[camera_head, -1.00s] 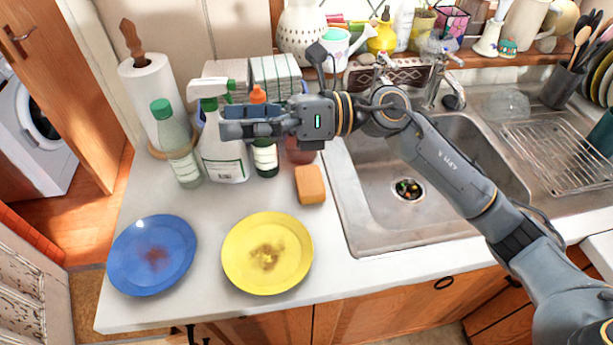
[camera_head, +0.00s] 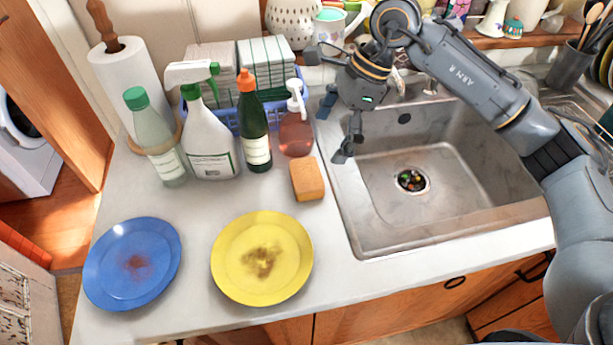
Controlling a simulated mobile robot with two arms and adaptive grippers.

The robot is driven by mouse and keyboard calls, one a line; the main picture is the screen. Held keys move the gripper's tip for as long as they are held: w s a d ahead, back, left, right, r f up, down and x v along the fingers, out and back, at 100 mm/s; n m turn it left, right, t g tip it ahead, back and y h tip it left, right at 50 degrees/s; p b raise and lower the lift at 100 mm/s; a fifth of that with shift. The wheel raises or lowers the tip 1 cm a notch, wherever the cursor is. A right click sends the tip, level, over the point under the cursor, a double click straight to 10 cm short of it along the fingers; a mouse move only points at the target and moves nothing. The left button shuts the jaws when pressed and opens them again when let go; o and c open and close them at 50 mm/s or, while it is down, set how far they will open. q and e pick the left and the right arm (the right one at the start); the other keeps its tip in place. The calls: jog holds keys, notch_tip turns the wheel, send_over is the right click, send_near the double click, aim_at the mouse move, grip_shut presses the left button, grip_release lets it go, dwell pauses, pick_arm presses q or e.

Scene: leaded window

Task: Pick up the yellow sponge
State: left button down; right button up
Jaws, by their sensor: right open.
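The sponge (camera_head: 307,179) is a small orange-yellow block. It lies on the white counter just left of the sink, in front of the soap pump bottle. My right gripper (camera_head: 334,132) is above the sink's left rim, up and to the right of the sponge. Its fingers point down and are spread apart, with nothing between them. It does not touch the sponge. My left gripper is not in view.
A yellow plate (camera_head: 262,258) and a blue plate (camera_head: 132,264), both stained, lie at the counter's front. Behind the sponge stand a pink soap bottle (camera_head: 296,133), a dark green bottle (camera_head: 255,140) and a white spray bottle (camera_head: 210,145). The sink (camera_head: 450,200) is at right.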

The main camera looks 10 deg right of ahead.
aim_at(307, 173)
jog(key=x, duration=0.4)
jog(key=shift+a+f+p, duration=0.1)
jog(key=shift+a+p, duration=0.05)
jog(key=shift+p, duration=0.15)
jog(key=p+x, duration=0.2)
jog(key=x, duration=0.2)
jog(key=shift+f, duration=0.1)
jog(key=shift+w+a+f, duration=0.1)
jog(key=shift+a+f, duration=0.1)
jog(key=shift+f, duration=0.3)
jog(key=c, duration=0.6)
